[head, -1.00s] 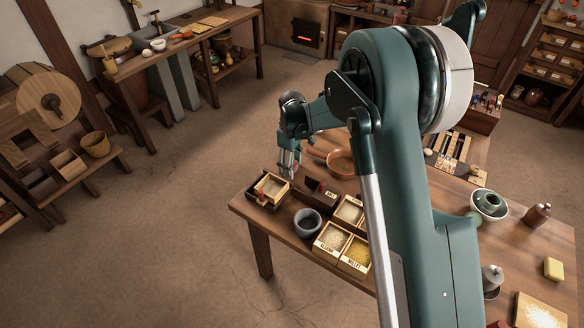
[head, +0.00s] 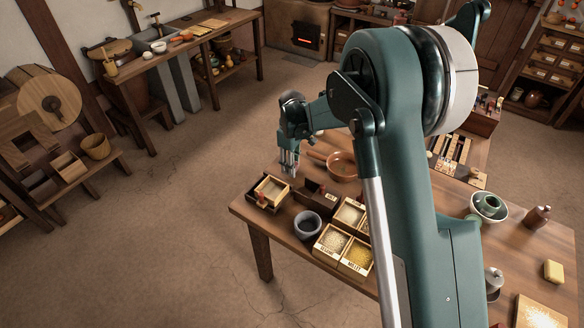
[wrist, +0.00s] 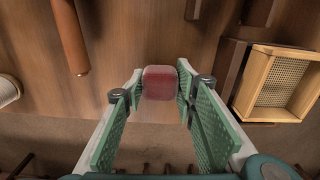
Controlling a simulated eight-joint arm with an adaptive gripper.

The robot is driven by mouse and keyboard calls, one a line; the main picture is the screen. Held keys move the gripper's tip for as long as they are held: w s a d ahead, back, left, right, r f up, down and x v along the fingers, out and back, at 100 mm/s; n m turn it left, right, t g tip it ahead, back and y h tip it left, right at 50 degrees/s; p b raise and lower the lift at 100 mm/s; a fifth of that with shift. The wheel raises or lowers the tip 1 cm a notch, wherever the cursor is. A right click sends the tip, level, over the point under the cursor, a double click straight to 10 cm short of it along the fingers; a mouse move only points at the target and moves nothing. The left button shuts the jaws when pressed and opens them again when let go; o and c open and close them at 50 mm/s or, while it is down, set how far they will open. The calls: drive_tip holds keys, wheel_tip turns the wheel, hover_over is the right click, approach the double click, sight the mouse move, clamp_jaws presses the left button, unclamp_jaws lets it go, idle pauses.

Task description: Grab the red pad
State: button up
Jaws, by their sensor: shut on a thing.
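The red pad (wrist: 160,83) is a small, rounded, dull red block in the wrist view. My gripper (wrist: 160,86) has its two green-padded fingers closed on the pad's left and right sides, with the pad at the fingertips. In the head view my gripper (head: 289,167) is above the far left part of the table (head: 240,207), behind the sieve-bottomed wooden frame. The pad is too small to make out clearly there.
The wooden frame (head: 272,188) sits close to my gripper and shows at right in the wrist view (wrist: 278,83). A grey cup (head: 307,224), grain boxes (head: 333,242) and a brown pan (head: 342,166) stand nearby. Open floor lies left of the table.

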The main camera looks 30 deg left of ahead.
wheel_tip(320, 180, up, 9)
drive_tip(key=shift+f+p, duration=0.1)
drive_tip(key=shift+p, duration=0.7)
